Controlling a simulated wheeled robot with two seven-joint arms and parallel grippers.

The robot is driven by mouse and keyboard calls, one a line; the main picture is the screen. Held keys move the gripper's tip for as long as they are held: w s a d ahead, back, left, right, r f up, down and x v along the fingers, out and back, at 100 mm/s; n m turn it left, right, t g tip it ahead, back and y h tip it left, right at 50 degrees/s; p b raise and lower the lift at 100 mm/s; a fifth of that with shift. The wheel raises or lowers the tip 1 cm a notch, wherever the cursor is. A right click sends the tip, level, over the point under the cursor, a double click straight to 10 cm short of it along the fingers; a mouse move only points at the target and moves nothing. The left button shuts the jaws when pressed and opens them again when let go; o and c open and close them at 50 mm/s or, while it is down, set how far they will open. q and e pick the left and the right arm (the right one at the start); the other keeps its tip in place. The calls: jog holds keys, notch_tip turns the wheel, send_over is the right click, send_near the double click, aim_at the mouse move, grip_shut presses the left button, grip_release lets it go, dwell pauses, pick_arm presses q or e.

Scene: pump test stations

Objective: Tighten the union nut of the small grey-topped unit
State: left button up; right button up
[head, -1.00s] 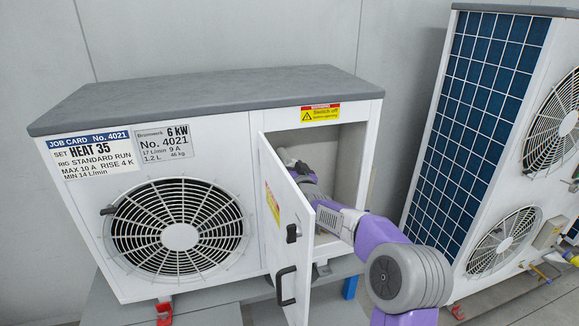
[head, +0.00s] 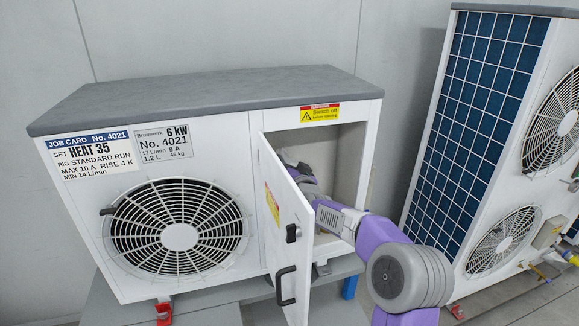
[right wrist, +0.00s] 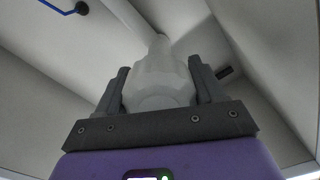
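The small grey-topped unit (head: 200,95) stands at the left with its side door (head: 288,235) swung open. My right arm reaches past the door into the open compartment (head: 345,160). My right gripper (head: 292,163) is partly hidden behind the door edge. In the right wrist view, the right gripper (right wrist: 160,88) has a finger on each side of a pale, faceted union nut (right wrist: 162,80), with a pipe (right wrist: 158,48) running on beyond it. The fingers appear to press on the nut's sides. The nut cannot be made out in the head view. My left gripper is not in view.
The open door stands close to the left of my right forearm. A tall unit with a blue grille (head: 478,120) and fans stands at the right. A blue rod (right wrist: 62,8) shows at the top left of the right wrist view. A job card (head: 95,155) is on the unit's front.

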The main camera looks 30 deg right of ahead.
jog(key=o, duration=0.3)
jog(key=shift+s, duration=0.1)
jog(key=v, duration=0.7)
jog(key=shift+s+p, duration=0.25)
jog(key=shift+p, duration=0.05)
dwell(0.3)
